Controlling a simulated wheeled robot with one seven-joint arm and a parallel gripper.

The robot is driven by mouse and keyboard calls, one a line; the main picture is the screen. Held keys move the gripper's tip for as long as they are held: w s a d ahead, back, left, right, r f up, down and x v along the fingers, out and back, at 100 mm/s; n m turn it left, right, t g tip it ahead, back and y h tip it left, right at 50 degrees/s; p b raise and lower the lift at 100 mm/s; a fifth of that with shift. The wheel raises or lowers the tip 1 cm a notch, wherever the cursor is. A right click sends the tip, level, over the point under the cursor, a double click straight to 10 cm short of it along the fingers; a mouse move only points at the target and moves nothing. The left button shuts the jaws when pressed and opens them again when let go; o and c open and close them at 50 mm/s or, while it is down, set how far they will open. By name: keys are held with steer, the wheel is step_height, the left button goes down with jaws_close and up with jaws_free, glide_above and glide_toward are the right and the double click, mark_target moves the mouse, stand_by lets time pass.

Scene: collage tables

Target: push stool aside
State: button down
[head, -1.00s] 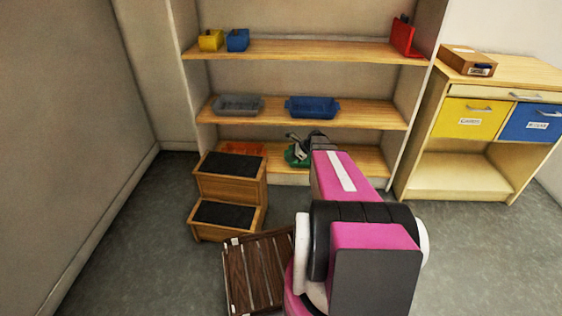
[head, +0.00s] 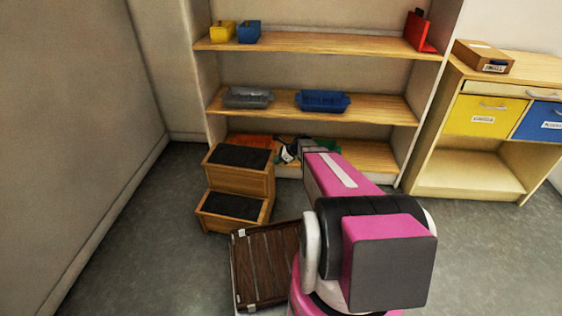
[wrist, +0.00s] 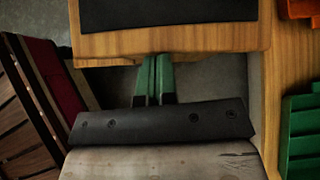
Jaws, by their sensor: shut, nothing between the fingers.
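The stool (head: 238,188) is a wooden two-step stool with black treads, upright on the floor left of my arm. My gripper (head: 284,156) is beside the right side of its upper step, small and partly hidden in the head view. In the wrist view, the green fingers (wrist: 155,64) are together and empty. Their tips are at the wooden edge of the stool (wrist: 165,45), below a black tread. I cannot tell whether they touch it.
A slatted dark wooden object (head: 265,265) lies on the floor in front of the stool. A shelf unit (head: 315,105) stands behind, with a green bin (wrist: 302,135) and an orange bin (wrist: 298,8) low down. Open floor lies left of the stool.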

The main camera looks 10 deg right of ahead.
steer(key=w+a, duration=0.5)
steer(key=a, duration=0.9)
steer(key=w+a, duration=0.5)
steer(key=a, duration=1)
steer(key=w+a, duration=0.4)
steer(key=a, duration=1.1)
steer(key=shift+w+a, duration=0.2)
steer(key=shift+w, duration=0.2)
steer(key=shift+f, duration=0.1)
